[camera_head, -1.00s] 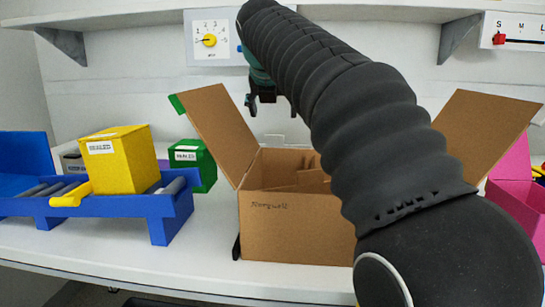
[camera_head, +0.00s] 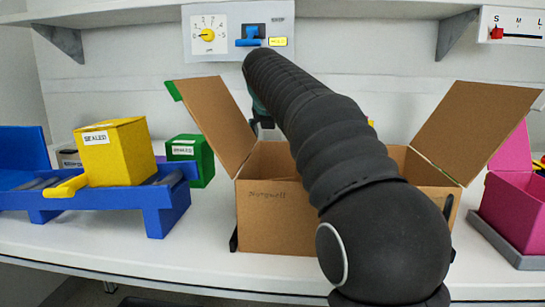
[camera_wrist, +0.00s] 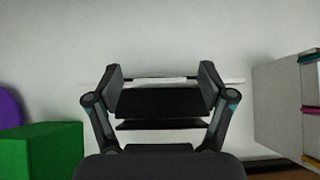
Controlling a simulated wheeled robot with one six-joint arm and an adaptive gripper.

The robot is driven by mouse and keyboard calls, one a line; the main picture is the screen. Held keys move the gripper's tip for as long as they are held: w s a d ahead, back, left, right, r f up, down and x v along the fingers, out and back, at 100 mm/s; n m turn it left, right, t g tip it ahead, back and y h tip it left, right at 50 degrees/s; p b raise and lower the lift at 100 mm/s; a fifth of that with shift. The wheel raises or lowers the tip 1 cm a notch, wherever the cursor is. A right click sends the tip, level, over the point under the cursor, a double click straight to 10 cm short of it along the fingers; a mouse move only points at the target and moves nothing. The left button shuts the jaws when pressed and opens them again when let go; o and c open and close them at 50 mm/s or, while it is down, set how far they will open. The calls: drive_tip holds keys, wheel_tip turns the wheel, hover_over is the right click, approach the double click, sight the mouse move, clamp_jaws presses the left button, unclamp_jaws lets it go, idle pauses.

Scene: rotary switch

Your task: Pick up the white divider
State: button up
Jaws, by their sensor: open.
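In the wrist view my gripper (camera_wrist: 162,84) is open, its two dark fingers spread apart. A thin pale strip (camera_wrist: 235,81) shows behind and between the fingertips, close to the grey-white wall; it may be the edge of the white divider, but I cannot tell for sure. Nothing is clearly held. In the head view my gripper (camera_head: 262,119) hangs behind the left flap of the cardboard box, mostly hidden by the flap and my arm. The white divider is not clearly visible in that view.
The open cardboard box (camera_head: 275,225) stands mid-table with flaps raised. Left are a yellow box (camera_head: 118,160) on a blue roller stand (camera_head: 160,215) and a green box (camera_head: 200,175). A pink bin (camera_head: 515,210) is right. A dial panel (camera_head: 208,34) is on the wall above.

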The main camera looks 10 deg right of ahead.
drive_tip(key=shift+w+f, duration=0.1)
drive_tip(key=c, duration=1.1)
drive_tip(key=shift+o, duration=0.2)
